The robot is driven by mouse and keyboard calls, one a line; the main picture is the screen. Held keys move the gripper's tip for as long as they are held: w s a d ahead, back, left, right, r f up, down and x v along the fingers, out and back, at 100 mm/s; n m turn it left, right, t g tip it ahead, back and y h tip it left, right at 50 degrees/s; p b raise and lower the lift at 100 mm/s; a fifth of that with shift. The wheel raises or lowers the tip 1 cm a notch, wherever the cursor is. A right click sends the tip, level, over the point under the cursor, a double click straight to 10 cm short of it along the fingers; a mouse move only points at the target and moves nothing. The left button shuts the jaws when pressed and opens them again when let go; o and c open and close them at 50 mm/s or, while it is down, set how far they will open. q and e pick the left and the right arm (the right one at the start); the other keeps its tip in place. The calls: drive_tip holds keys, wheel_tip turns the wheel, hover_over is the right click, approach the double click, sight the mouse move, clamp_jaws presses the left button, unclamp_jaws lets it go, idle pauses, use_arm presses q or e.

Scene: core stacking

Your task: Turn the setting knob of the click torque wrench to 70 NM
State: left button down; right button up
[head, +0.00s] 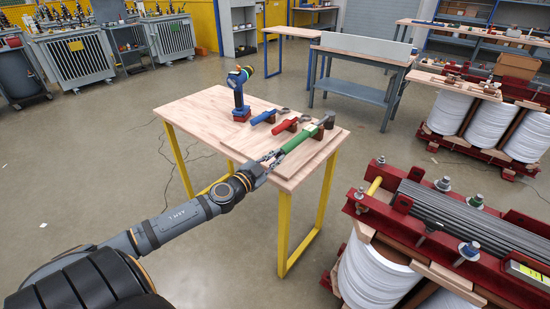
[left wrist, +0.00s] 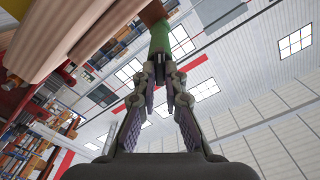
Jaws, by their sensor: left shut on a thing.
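A wrench with a green handle (head: 300,138) lies on wooden supports on the near right of the wooden workbench (head: 190,110), its dark head pointing to the back right. My left gripper (head: 272,158) is shut on the near end of this wrench, at the table's front edge. The left wrist view shows the fingers (left wrist: 163,78) closed around the dark end below the green handle (left wrist: 160,40). The setting scale is too small to read. A red-handled wrench (head: 283,126) and a blue-handled wrench (head: 262,117) lie behind it. My right gripper is out of view.
The front left of the tabletop is clear. A red-framed transformer core (head: 440,215) with white coils stands to the right. A grey table (head: 360,65) stands behind.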

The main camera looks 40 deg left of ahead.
use_arm(q)
drive_tip(key=shift+m, duration=0.4)
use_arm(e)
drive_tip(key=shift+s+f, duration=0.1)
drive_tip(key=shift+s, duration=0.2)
use_arm(q)
drive_tip(key=c, duration=1.4)
unclamp_jaws()
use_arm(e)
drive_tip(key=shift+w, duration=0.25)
